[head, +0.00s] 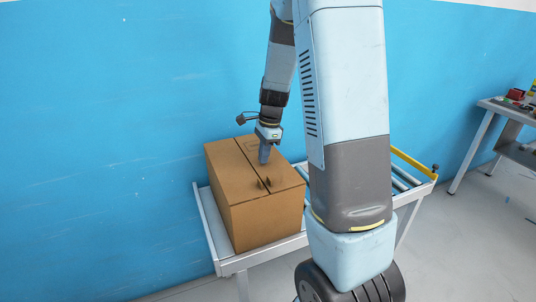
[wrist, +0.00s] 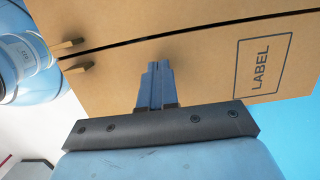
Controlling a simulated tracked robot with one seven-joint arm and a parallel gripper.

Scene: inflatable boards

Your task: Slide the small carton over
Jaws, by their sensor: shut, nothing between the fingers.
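A brown carton (head: 255,192) sits on the left end of a roller table. It also fills much of the wrist view (wrist: 205,55), with a printed label box and a dark seam across its top. Two small brown tabs stand up near the seam. My gripper (head: 264,158) points down at the carton's top, toward its far side. In the wrist view my gripper (wrist: 155,68) has its fingers together with nothing between them. I cannot tell whether the fingertips touch the carton.
The roller table (head: 214,237) has a metal frame, and some rollers show to the right behind my arm. A yellow bar (head: 413,162) edges its right end. A blue wall (head: 100,130) stands behind. Another table (head: 515,112) with small items is at far right.

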